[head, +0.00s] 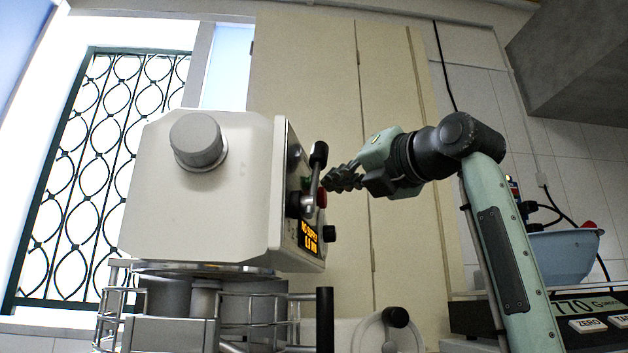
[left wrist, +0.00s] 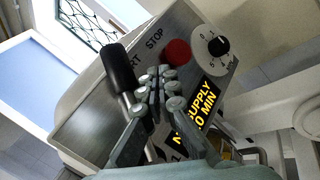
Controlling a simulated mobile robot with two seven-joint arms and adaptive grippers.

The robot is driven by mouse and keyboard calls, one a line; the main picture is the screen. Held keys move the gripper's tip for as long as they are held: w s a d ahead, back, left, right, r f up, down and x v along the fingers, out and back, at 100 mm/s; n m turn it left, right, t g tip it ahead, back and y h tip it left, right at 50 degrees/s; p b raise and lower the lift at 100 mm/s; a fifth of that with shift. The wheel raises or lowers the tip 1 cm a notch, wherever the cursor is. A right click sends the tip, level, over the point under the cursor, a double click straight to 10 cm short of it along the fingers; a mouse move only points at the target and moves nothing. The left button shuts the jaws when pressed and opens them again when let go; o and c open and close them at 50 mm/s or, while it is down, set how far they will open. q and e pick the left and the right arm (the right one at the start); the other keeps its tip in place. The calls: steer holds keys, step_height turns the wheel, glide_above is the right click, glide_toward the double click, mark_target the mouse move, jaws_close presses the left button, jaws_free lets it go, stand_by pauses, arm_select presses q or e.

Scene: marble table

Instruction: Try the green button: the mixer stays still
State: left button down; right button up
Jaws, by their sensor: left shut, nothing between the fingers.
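The mixer (head: 195,200) is a large white machine with a control panel on its right side. In the left wrist view its panel (left wrist: 90,135) carries a red button (left wrist: 177,52) by the word STOP, a white dial (left wrist: 211,52) and a lit display (left wrist: 204,105) reading partly "SUPPLY" and "0 MIN". The end of the word START shows, but the green button there is hidden behind my fingers. My left gripper (head: 330,181) is shut and empty, its fingertips at the panel near a black-knobbed lever (head: 318,158). I cannot tell whether they touch. My right gripper is out of view.
A scale (head: 590,308) showing 770 G stands at the lower right with a blue bowl (head: 565,255) on it. A wire guard (head: 255,318) and a handwheel (head: 378,338) are below the mixer head. A tall cream cabinet (head: 300,70) stands behind.

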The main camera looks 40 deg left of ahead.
arm_select(q)
steer(key=shift+d, duration=0.1)
steer(key=shift+w+d+p, duration=0.3)
steer(key=shift+w+d, duration=0.15)
steer(key=shift+d, duration=0.25)
steer(key=shift+w+d+p, duration=0.25)
steer(key=shift+w+d, duration=0.15)
steer(key=shift+d, duration=0.3)
steer(key=shift+w+d+p, duration=0.3)
steer(key=shift+w+d, duration=0.15)
steer(key=shift+d, duration=0.25)
